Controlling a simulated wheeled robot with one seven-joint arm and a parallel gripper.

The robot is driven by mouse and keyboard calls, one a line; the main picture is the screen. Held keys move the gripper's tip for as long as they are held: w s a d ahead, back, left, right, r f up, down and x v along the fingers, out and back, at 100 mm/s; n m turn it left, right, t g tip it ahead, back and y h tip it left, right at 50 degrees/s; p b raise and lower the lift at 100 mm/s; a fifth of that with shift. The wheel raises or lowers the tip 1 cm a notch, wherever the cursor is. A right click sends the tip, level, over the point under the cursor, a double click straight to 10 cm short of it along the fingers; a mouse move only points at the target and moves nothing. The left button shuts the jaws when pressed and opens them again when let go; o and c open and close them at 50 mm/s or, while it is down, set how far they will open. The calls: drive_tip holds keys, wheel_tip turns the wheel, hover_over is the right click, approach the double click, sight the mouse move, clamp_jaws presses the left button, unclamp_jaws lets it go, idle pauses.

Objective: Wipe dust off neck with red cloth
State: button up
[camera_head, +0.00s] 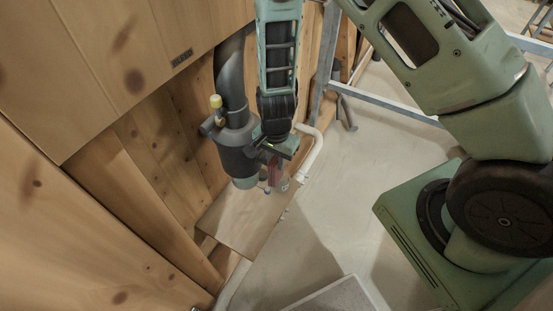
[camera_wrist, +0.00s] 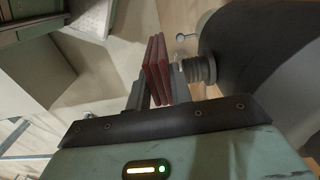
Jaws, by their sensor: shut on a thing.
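My gripper (camera_head: 275,168) is shut on the red cloth (camera_head: 278,180), beside the lower right side of a dark grey pipe. In the wrist view the cloth (camera_wrist: 157,68) stands up as stiff red folds between the fingers. The pipe (camera_head: 231,75) curves down from a wooden box into a wider cylinder (camera_head: 237,152) with a pale green lower end. In the wrist view this cylinder (camera_wrist: 265,60) fills the right side. A ridged grey stub (camera_wrist: 196,69) sticks out from it, close to the cloth; I cannot tell if they touch. I cannot tell which part is the neck, and no dust shows clearly.
A wooden board (camera_head: 240,215) lies below, and wooden walls (camera_head: 75,235) close off the left. A white bent pipe (camera_head: 312,150) and a metal frame (camera_head: 395,105) stand right. The pale floor (camera_head: 320,225) is open.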

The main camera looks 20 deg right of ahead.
drive_tip(key=shift+w+a, duration=0.35)
drive_tip(key=shift+w, duration=0.1)
drive_tip(key=shift+a+p, duration=0.1)
drive_tip(key=shift+p, duration=0.45)
idle(1.2)
drive_tip(key=s+d+b, duration=0.2)
drive_tip(key=s+d, duration=0.1)
drive_tip(key=s, duration=0.2)
drive_tip(key=shift+d, duration=0.35)
drive_tip(key=shift+d, duration=0.1)
